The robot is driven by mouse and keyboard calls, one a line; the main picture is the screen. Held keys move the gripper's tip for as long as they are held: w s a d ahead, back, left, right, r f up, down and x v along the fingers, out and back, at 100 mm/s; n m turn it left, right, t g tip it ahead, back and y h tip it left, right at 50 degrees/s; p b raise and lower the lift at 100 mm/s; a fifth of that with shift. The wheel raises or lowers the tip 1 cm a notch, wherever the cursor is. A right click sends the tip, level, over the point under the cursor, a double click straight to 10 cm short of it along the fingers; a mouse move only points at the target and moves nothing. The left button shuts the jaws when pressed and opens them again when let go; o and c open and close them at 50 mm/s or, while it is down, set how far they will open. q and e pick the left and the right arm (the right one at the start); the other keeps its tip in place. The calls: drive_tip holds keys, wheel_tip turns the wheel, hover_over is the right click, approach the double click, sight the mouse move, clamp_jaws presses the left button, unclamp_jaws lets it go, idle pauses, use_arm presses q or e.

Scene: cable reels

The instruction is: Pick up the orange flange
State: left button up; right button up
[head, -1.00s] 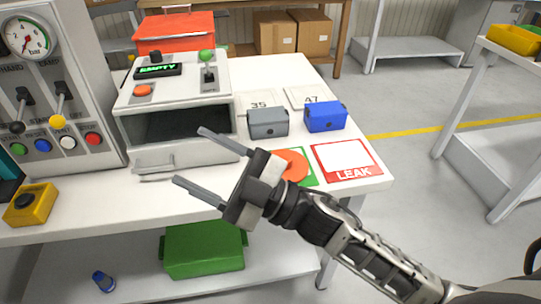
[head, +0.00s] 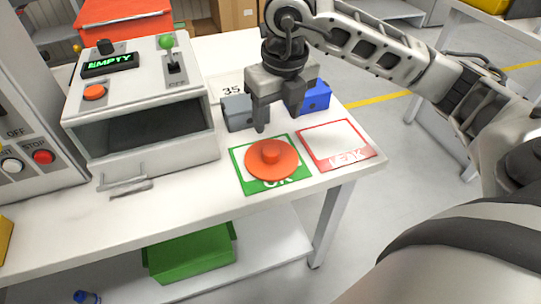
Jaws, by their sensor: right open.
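The orange flange (head: 272,160), a flat disc with a raised round hub, lies on the green-bordered mat (head: 243,178) near the table's front right. Nothing covers it. My right gripper (head: 277,118) is above and behind the flange in the picture, fingers pointing down, open and empty. It is apart from the flange. It partly hides the grey block (head: 238,112) and the blue block (head: 316,97). My left gripper does not show.
A red-bordered mat (head: 312,135) marked LEAK lies empty to the right of the flange. A white test box (head: 150,150) with an open chamber and an EMPTY display stands to the left. The white table's (head: 225,205) front edge is close. A green bin (head: 190,258) sits on the shelf below.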

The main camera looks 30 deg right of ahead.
sight(271, 150)
drive_tip(key=f, duration=0.3)
drive_tip(key=w+f, duration=0.1)
drive_tip(key=f, duration=0.6)
drive_tip(key=shift+w+a+f+p, duration=0.15)
drive_tip(key=shift+w+f+p, duration=0.1)
drive_tip(key=shift+f+p, duration=0.05)
drive_tip(key=c, duration=1.1)
